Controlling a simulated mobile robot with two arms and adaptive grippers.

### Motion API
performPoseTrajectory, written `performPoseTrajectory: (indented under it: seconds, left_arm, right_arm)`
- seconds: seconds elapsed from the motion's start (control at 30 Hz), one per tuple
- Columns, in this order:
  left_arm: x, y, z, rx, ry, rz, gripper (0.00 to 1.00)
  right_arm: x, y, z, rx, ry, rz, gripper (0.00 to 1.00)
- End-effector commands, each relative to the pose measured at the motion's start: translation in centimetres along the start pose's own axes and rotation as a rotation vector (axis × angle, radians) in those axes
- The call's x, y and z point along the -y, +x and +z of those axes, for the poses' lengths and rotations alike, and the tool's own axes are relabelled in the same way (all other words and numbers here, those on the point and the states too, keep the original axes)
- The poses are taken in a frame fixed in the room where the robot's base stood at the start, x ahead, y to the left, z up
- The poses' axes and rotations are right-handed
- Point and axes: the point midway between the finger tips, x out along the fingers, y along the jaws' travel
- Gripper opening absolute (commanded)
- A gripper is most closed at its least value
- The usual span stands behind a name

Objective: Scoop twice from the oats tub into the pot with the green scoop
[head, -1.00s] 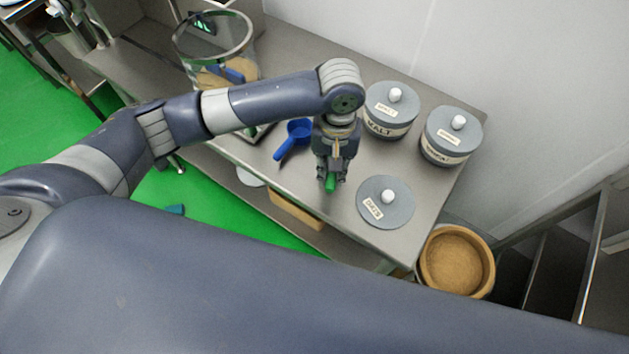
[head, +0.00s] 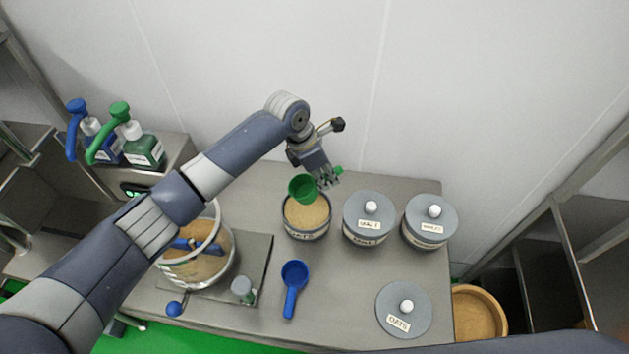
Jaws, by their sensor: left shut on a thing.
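My left gripper (head: 326,178) is shut on the green scoop (head: 302,188), whose handle end sticks out past the fingers. The scoop's bowl is over the back rim of the open oats tub (head: 305,236), and I cannot tell whether it touches the oats. The tub is filled with pale tan oats (head: 307,214). The pot (head: 228,262) is a clear vessel at the left with tan contents and a blue thing inside; my left arm hides part of it. The grey lid marked OATS (head: 390,320) lies on the table at the right front. My right gripper is not in view.
A blue scoop (head: 293,285) lies in front of the oats tub. Two lidded tubs (head: 368,234) (head: 428,240) stand to its right. Blue and green pump bottles (head: 147,152) stand back left. A tan round bin (head: 478,312) is beyond the table's right end.

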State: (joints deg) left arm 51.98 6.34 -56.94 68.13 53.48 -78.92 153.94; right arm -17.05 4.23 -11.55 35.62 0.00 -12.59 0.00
Motion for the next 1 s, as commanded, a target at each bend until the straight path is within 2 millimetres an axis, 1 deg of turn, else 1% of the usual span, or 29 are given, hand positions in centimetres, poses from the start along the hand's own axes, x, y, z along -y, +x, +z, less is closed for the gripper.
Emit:
performPoseTrajectory:
  seconds: [0.07,0.23,0.6,0.83,0.9,1.0]
  left_arm:
    - [-0.1,0.0,0.2,0.007,-0.023,0.007,0.0]
    - [-0.2,0.6,-0.1,0.043,-0.035,0.011,0.0]
    - [-0.2,3.2,-1.1,0.237,-0.033,0.014,0.0]
    - [-0.2,5.1,-1.8,0.362,-0.032,0.018,0.0]
    - [-0.3,5.6,-1.8,0.358,-0.027,0.019,0.0]
    - [-0.2,6.2,-2.0,0.357,-0.026,0.019,0.0]
  right_arm:
    - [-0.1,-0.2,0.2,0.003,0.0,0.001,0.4]
    - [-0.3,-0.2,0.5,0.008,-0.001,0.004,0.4]
    - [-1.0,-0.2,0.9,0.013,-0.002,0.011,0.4]
    - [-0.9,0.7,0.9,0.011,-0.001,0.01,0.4]
    - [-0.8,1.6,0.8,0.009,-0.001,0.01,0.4]
    - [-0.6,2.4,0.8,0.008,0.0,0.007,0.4]
